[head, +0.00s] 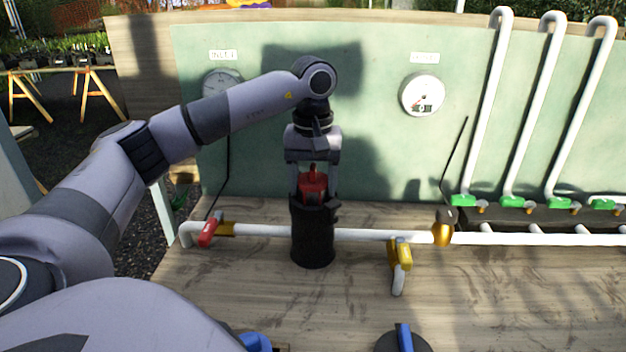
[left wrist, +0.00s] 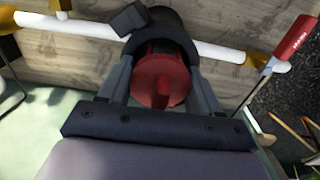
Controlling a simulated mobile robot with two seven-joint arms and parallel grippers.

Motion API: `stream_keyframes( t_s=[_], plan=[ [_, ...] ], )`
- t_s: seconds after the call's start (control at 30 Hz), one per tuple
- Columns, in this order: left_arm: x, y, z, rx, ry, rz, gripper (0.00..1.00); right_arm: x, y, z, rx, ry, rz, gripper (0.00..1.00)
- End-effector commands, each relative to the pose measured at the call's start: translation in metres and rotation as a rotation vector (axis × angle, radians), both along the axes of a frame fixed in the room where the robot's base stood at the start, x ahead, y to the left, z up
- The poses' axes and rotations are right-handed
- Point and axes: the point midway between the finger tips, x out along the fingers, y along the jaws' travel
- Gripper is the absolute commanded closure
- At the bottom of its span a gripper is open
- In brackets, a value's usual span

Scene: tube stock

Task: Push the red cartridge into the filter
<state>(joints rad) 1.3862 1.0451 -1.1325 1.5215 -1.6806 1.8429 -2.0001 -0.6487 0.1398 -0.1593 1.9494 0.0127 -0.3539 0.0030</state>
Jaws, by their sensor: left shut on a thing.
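The red cartridge (head: 313,184) stands upright at the mouth of the black filter housing (head: 313,240), its lower part hidden inside. My left gripper (head: 315,186) comes down from above with its fingers on both sides of the cartridge, shut on it. In the left wrist view the red cartridge (left wrist: 160,82) sits between the two fingers, with the round black rim of the filter (left wrist: 165,35) just beyond it. How deep the cartridge sits cannot be told exactly. My right gripper is not in view.
A black disc with a blue handle (head: 404,340) lies at the front. A green panel (head: 380,150) stands behind.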

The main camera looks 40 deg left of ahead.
Motion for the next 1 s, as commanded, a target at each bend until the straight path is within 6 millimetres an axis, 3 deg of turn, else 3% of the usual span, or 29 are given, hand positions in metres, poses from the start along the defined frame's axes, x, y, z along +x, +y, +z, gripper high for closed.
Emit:
stream_keyframes(
  t_s=[0.53,1.0],
  plan=[
    [0.000,0.000,-0.004,0.000,0.000,0.000,0.67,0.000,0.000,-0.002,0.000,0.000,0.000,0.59],
    [-0.001,-0.001,-0.020,-0.001,0.009,-0.002,0.67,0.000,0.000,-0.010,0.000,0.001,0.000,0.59]
  ],
)
